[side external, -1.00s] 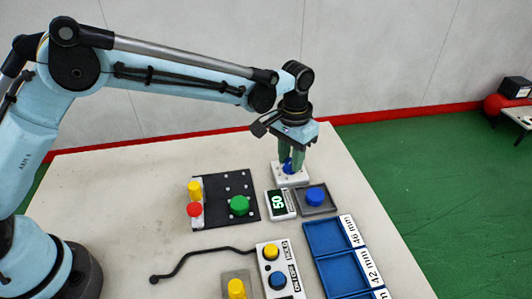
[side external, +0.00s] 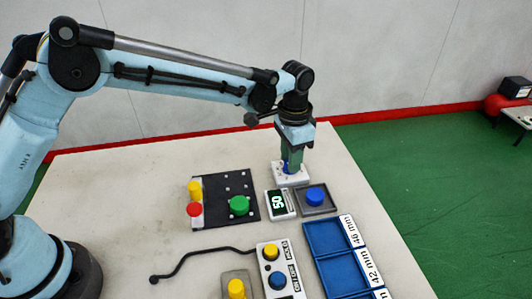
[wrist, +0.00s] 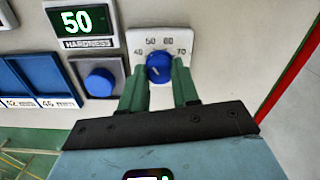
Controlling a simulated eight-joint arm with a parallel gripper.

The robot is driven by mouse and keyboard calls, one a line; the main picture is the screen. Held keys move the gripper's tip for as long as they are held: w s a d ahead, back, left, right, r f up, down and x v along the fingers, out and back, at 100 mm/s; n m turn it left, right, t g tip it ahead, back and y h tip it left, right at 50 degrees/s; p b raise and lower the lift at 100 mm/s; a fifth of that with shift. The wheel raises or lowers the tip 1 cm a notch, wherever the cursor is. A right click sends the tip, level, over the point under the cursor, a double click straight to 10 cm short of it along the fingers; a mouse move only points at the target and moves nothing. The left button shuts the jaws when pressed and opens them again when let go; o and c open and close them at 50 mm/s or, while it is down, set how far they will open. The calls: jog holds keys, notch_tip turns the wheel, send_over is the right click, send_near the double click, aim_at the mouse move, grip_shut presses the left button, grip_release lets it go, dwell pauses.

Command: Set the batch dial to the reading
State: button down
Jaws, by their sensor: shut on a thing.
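The batch dial is a blue knob (wrist: 158,67) on a white plate (wrist: 187,43) with numbers running from 40 to 70 around its top. In the side view the plate (side external: 291,178) stands at the back of the table. My gripper (wrist: 160,79) is shut on the blue knob, with one green finger on each side. In the side view my gripper (side external: 290,168) points straight down on the dial and hides most of the knob. Where the knob's pointer lies is not clear.
A blue button on a grey base (side external: 314,197) stands close to the dial. The display box (side external: 279,205) is beside it. A black pegboard (side external: 231,198) with a green knob lies to the left. Blue trays (side external: 322,237) and a button box (side external: 279,266) are nearer the front.

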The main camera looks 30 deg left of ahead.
jog(key=shift+m, duration=1.5)
jog(key=c, duration=0.8)
grip_release()
jog(key=shift+r, duration=0.1)
notch_tip(320, 180, up, 12)
